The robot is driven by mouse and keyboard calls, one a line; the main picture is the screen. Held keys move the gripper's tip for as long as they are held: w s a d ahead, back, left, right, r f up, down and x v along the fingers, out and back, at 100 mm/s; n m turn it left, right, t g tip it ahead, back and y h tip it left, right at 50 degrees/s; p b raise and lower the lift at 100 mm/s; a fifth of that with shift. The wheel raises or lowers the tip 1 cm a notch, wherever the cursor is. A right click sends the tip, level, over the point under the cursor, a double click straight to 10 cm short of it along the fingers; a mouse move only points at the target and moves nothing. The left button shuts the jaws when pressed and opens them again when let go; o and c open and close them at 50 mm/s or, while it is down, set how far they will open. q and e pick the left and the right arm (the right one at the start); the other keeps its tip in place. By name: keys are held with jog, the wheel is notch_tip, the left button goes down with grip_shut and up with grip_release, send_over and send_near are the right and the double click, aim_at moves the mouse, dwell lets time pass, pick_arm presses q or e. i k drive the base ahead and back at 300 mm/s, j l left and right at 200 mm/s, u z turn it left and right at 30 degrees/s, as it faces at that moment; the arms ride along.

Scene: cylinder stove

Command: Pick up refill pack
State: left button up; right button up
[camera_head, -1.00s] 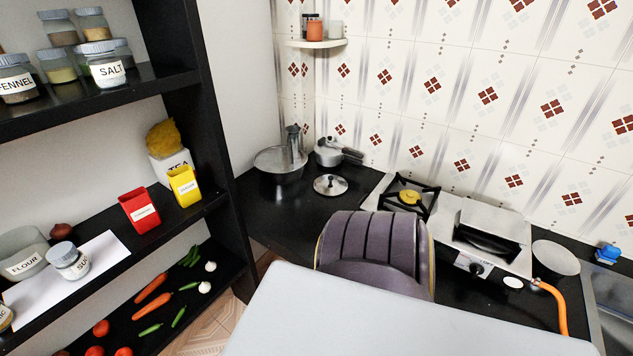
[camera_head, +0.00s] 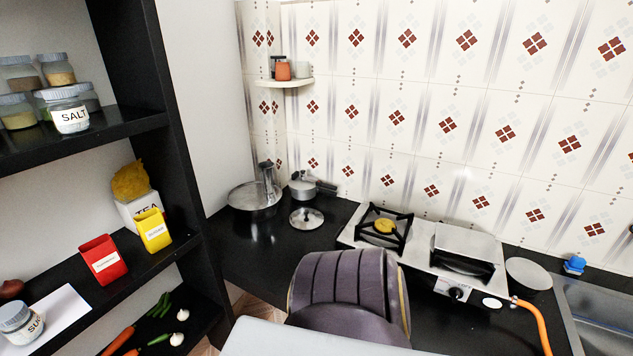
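Two small labelled packs stand on the middle shelf at the left, a red one (camera_head: 97,275) and a yellow one (camera_head: 146,243). Their labels are too small to read, so I cannot tell which is the refill pack. Both are upright and apart from each other. Neither of my grippers is in view.
The dark shelf unit also holds a tea box (camera_head: 126,208), a salt jar (camera_head: 70,118) and a sugar jar (camera_head: 20,333). A pale flat surface (camera_head: 290,340) fills the bottom centre.

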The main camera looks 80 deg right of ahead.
aim_at(152, 224)
jog(key=z, duration=1.35)
